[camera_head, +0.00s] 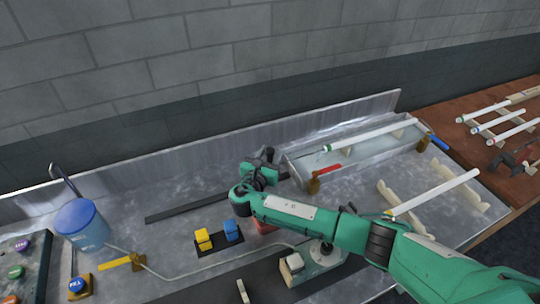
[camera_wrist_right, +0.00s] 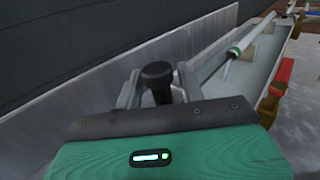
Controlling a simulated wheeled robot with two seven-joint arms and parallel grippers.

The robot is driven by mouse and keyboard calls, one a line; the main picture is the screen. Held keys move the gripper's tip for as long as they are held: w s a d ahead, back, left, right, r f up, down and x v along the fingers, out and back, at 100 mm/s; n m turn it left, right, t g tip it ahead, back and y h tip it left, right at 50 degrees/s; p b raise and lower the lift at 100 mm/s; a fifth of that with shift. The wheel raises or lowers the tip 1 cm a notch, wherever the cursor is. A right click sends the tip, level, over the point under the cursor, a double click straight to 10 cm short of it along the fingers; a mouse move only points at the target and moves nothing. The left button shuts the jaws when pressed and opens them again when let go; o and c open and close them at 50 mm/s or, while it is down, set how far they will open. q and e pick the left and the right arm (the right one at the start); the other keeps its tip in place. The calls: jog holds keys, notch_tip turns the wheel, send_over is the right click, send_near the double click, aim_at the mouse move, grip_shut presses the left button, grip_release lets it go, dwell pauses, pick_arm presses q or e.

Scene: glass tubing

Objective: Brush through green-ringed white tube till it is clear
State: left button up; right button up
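The green-ringed white tube (camera_head: 372,134) lies along the metal trough at the back right, its green ring (camera_head: 326,148) at the left end. In the right wrist view the ring (camera_wrist_right: 235,51) shows with a thin pale tip projecting past it. My right gripper (camera_head: 262,168) is left of the trough, apart from the tube. In its wrist view a black knob (camera_wrist_right: 157,77) stands between the fingers; whether they clamp it is unclear. My left gripper is not in view.
A blue-lidded bucket (camera_head: 82,225) and a button panel (camera_head: 25,262) stand at the left. Yellow and blue blocks (camera_head: 204,239) sit below my right forearm. Another white tube (camera_head: 432,192) lies at the right. More tubes (camera_head: 490,112) rest on the brown table.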

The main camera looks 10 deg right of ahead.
grip_shut()
jog(key=shift+w+d+p, duration=0.25)
jog(key=shift+d, duration=1.05)
jog(key=shift+w+d+p, duration=0.2)
jog(key=shift+d+p, duration=0.05)
jog(key=shift+d, duration=1)
grip_release()
jog(key=shift+a, duration=0.15)
jog(key=p+v, duration=0.7)
jog(key=v, duration=0.6)
jog(key=shift+s+a, duration=0.2)
jog(key=shift+s, duration=0.15)
jog(key=shift+f, duration=0.1)
